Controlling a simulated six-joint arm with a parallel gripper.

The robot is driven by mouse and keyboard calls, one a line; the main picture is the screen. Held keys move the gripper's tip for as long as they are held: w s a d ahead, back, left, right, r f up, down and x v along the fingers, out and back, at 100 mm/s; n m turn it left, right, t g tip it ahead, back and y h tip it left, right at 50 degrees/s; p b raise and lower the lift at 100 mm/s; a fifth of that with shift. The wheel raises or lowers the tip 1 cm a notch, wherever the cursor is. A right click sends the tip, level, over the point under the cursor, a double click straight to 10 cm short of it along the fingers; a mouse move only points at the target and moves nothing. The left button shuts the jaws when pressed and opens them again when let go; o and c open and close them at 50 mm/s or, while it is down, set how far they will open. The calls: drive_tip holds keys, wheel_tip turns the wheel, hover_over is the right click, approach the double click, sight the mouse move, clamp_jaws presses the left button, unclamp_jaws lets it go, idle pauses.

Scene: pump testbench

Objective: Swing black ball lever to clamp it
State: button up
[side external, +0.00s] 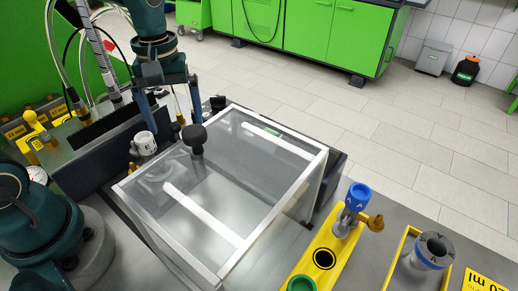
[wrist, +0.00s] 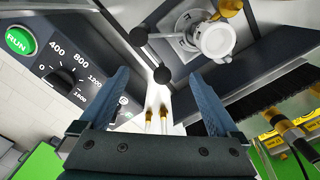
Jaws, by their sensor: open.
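In the wrist view a black ball (wrist: 138,37) sits at the end of a thin rod that runs toward a white round fitting (wrist: 215,40) on a metal plate. A second black ball (wrist: 162,74) shows lower, between my fingertips in the picture; I cannot tell which ball belongs to the lever to be swung. My gripper (wrist: 159,78) is open, with its two blue fingers spread wide and nothing held. In the side view my gripper (side external: 171,108) points down near the white fitting (side external: 144,142). Contact with any ball cannot be made out.
A clear box with white edges (side external: 235,262) and a black knob (side external: 194,135) stands close beside my gripper. A dark block with a brush strip (side external: 95,122) lies to the left. A yellow holder (side external: 323,238) is at the front right. The wrist view shows a RUN button (wrist: 20,40).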

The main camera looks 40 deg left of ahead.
sight(175, 123)
drive_tip(key=shift+r, duration=3)
drive_tip(key=shift+d+r, duration=0.15)
drive_tip(key=shift+r, duration=0.2)
drive_tip(key=s+d+m+t, duration=0.4)
drive_tip(key=s+m+t, duration=0.1)
drive_tip(key=s+m, duration=0.4)
drive_tip(key=shift+s+f+t, duration=0.2)
drive_tip(key=shift+s+t, duration=0.1)
drive_tip(key=shift+s, duration=0.7)
